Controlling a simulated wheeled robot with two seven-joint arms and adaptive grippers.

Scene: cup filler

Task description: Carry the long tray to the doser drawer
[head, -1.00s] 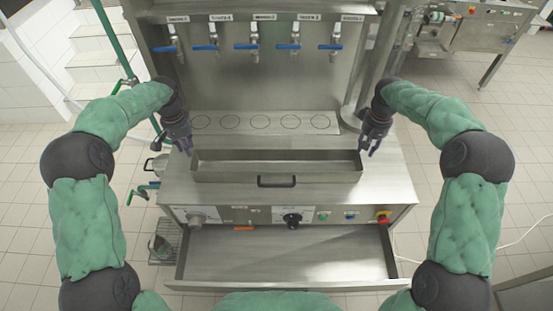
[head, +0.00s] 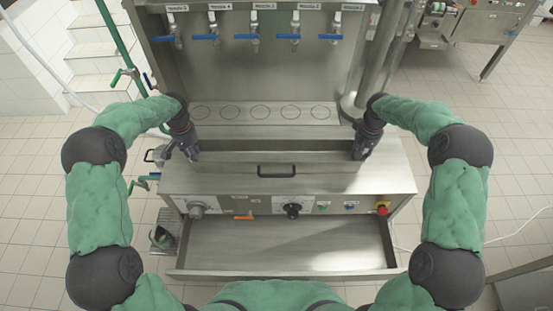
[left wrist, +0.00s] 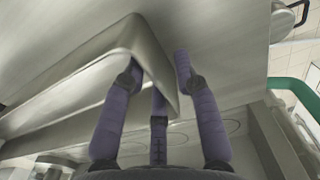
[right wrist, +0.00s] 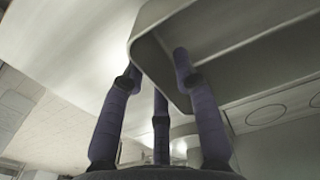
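Where the fingertips touch is partly hidden.
A plate with several circles (head: 262,112) lies behind the tray, under a row of blue-handled taps (head: 248,38). Knobs and a red button (head: 382,208) sit on the front panel above the drawer. A pipe stands at the back right.

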